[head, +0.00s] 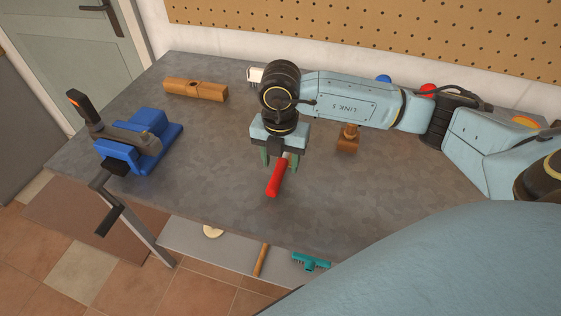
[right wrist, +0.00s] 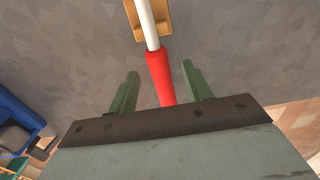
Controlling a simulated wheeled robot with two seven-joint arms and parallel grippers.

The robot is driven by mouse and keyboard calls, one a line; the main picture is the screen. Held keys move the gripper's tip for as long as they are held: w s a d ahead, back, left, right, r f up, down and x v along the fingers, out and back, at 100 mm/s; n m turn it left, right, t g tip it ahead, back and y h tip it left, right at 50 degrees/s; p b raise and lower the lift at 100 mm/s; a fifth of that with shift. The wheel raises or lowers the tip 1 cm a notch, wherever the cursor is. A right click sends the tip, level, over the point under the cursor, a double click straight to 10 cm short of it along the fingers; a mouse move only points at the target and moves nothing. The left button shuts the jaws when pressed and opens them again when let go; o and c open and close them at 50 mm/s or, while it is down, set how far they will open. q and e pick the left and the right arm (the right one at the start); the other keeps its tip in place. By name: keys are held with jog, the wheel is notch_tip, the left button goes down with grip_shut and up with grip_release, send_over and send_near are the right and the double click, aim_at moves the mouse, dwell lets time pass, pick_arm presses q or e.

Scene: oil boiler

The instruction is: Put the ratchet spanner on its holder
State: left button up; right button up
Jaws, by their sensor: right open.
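The tool with the red handle (head: 276,179), which I take for the ratchet spanner, lies on the grey workbench in the middle. In the right wrist view its red handle (right wrist: 160,75) runs between my fingers, and its white shaft (right wrist: 147,25) passes over a light wooden piece (right wrist: 165,22), perhaps a holder. My right gripper (head: 279,160) is open above the handle, one finger on each side, not closed on it. The gripper hides the tool's far end in the head view. A small wooden block (head: 347,139) stands to the right. My left gripper is not in view.
A blue vise (head: 150,135) stands at the bench's left. A wooden block with a notch (head: 196,89) lies at the back left. Blue and red round things sit behind my right arm. A lower shelf (head: 195,245) holds a teal brush (head: 311,261). The front bench (head: 330,215) is clear.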

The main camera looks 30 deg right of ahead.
notch_tip(320, 180, up, 12)
dwell(0.3)
dwell(0.5)
